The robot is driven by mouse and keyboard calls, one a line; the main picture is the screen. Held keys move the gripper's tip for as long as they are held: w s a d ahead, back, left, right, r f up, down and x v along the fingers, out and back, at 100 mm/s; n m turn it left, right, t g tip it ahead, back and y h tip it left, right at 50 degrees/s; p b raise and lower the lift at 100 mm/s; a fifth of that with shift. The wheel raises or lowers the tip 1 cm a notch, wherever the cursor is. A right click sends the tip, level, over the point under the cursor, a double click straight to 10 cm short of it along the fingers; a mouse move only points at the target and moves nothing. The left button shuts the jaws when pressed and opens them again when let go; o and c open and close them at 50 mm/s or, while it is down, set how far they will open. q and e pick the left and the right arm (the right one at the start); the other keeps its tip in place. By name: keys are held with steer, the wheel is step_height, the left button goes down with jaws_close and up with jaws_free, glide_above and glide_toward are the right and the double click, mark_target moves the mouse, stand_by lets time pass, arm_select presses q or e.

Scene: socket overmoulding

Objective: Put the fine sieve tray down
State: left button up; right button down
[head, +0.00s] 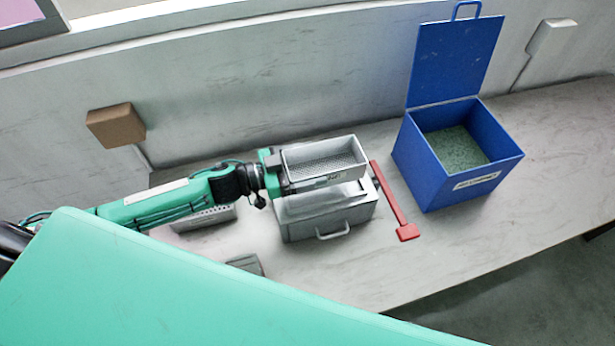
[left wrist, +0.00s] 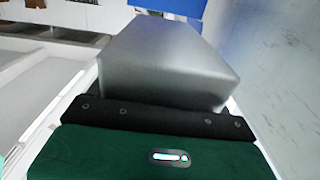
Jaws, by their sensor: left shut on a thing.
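The fine sieve tray (head: 325,161) is a light grey open tray with a meshed floor. In the head view it is held over a grey metal box (head: 327,213) with a front handle; whether the two touch I cannot tell. My left gripper (head: 280,172) is shut on the tray at its left end. In the left wrist view the tray's smooth grey outside (left wrist: 170,62) fills the middle, beyond the gripper's dark pads (left wrist: 155,118). The fingertips are hidden there. My right gripper is not in view.
A blue bin (head: 437,165) with its lid raised and green granules inside stands to the right. A red-handled tool (head: 393,200) lies between it and the grey box. A perforated grey tray (head: 207,218) lies under my left arm. The counter's right side is clear.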

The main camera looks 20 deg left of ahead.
arm_select(q)
steer(key=shift+f, duration=1.4)
step_height(320, 180, down, 3)
steer(key=shift+f, duration=0.1)
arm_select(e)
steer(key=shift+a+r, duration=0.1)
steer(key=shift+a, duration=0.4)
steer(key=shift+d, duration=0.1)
arm_select(q)
steer(key=shift+f, duration=0.1)
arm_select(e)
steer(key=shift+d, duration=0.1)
arm_select(q)
steer(key=shift+f, duration=0.15)
steer(key=o, duration=1.1)
steer(key=shift+o, duration=0.2)
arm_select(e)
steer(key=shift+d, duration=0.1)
